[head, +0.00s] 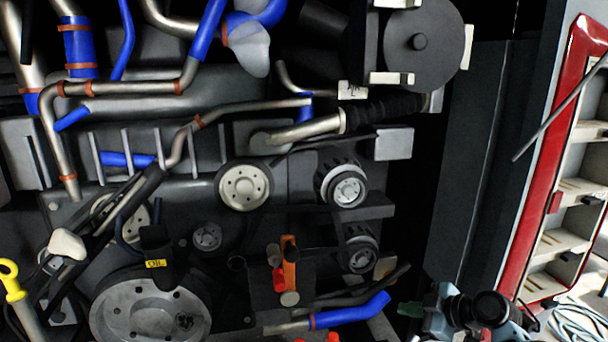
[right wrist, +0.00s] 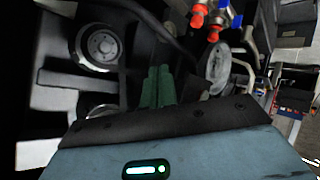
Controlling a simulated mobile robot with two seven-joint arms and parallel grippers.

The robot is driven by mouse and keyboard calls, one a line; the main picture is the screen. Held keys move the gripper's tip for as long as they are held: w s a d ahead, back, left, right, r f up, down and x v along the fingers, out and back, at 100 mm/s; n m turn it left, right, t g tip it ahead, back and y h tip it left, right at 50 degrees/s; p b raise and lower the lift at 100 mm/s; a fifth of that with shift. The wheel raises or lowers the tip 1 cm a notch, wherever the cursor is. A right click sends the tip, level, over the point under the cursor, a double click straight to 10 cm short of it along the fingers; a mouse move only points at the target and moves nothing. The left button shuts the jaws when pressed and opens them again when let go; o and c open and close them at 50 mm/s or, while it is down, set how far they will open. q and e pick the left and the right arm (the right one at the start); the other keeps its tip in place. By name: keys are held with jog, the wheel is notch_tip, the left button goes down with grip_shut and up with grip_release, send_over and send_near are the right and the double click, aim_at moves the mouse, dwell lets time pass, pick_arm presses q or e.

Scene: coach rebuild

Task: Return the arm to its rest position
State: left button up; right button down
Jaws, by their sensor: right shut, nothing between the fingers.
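My right gripper (head: 408,309) shows at the lower right of the head view, in front of the engine's right lower edge. Its green fingers point left and lie together, with nothing held. In the right wrist view the shut green fingers (right wrist: 158,88) stand in the middle, with a dark pulley (right wrist: 100,46) of the engine beyond them to the left. My right arm's blue-grey and black links show beside the gripper in the head view. My left gripper is not in view.
The engine (head: 180,220) fills the left and middle, with blue hoses (head: 350,312), metal pipes and pulleys (head: 244,186). An orange-handled part (head: 289,263) stands at its lower middle. A dark panel (head: 470,170) and a red-framed shelf unit (head: 545,170) stand at the right.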

jog(key=s+a+f+m+h+p, duration=0.15)
jog(key=s+f+m+h, duration=0.4)
jog(key=s+f, duration=1.55)
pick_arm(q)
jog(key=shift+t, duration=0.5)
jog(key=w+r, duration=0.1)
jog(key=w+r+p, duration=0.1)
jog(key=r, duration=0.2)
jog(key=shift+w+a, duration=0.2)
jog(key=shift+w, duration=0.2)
pick_arm(e)
jog(key=s+a+m, duration=0.2)
jog(key=s+m, duration=0.5)
jog(key=s, duration=1.8)
jog(key=shift+s+a, duration=0.25)
jog(key=shift+s, duration=0.05)
jog(key=shift+h, duration=0.25)
